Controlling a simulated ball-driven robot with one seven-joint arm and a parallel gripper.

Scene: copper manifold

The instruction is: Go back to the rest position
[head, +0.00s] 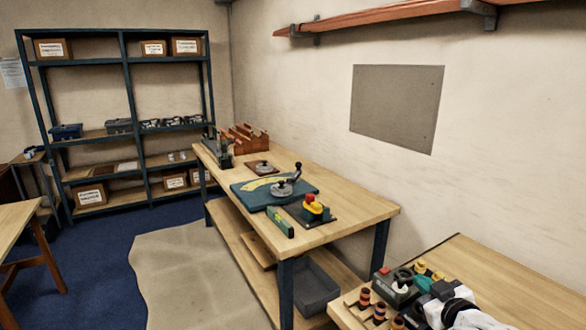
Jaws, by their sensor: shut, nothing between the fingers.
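My white and black gripper (446,291) shows at the bottom right, over the near end of the right-hand bench (510,285). It is shut and holds nothing. It is small in the picture, and the wrist partly covers it. Close to it on the bench are a dark box with a red button (397,287), yellow fittings (421,268) and a wooden rack of copper-coloured pieces (366,298). I cannot tell whether the gripper touches any of them.
A middle bench (350,208) holds a teal bending plate (252,196), a green level (280,222) and a red-and-yellow device (314,207). A grey bin (313,288) is beneath. Shelving (127,95) stands behind. A wooden shelf (380,17) juts from the wall. The floor mat (190,265) is clear.

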